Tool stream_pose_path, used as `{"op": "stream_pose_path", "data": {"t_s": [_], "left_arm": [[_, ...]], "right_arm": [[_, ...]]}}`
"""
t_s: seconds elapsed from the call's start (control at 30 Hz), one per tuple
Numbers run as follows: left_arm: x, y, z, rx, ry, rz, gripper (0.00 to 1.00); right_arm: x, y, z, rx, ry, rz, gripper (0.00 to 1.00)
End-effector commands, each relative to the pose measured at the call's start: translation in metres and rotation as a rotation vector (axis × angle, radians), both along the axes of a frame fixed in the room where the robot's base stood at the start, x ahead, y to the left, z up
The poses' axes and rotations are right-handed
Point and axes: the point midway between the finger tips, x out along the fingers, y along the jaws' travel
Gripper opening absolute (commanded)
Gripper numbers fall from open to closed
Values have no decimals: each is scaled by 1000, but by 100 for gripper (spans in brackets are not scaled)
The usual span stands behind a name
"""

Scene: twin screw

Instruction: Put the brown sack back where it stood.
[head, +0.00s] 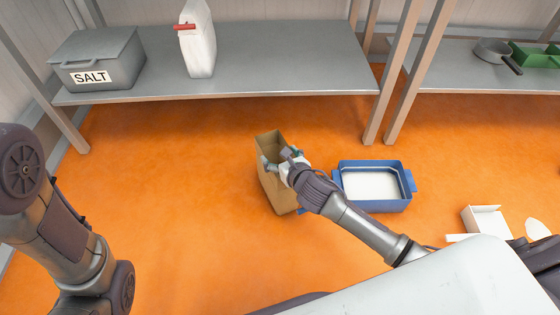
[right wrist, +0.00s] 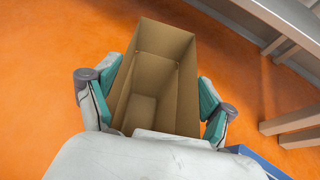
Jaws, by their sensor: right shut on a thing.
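The brown sack (head: 272,178) is a tall, open-topped paper bag in the middle of the head view, over the orange floor. My right gripper (head: 283,163) is shut on its upper part. In the right wrist view the sack (right wrist: 155,75) shows from above, open and empty inside, with the fingers of my right gripper (right wrist: 155,105) on its two opposite sides. I cannot tell whether the sack's base touches the floor. My left arm is at the left of the head view, but its gripper is out of the picture.
A blue tray (head: 408,200) with a white inside stands just right of the sack. A white open box (head: 487,221) lies at the right. The floor left of the sack is clear.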

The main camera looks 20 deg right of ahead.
Motion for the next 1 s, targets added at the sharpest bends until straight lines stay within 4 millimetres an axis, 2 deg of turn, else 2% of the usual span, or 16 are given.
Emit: {"op": "stream_pose_path", "data": {"t_s": [0.37,0.4,0.5,0.87,0.93,1.0], "left_arm": [[-2,0,1,1,-4,1,40],[-2,0,1,0,-5,1,40],[-2,0,1,1,-4,1,40],[-2,0,1,1,-5,0,40],[-3,0,6,0,-10,-1,40],[8,1,4,-2,25,-1,40]], "right_arm": [[0,0,-3,0,0,0,41],[0,0,-3,0,0,1,86],[0,0,-3,1,0,0,100],[0,0,-1,1,-1,1,100],[-5,-1,3,0,1,1,100],[-13,-2,8,0,3,1,100]]}}
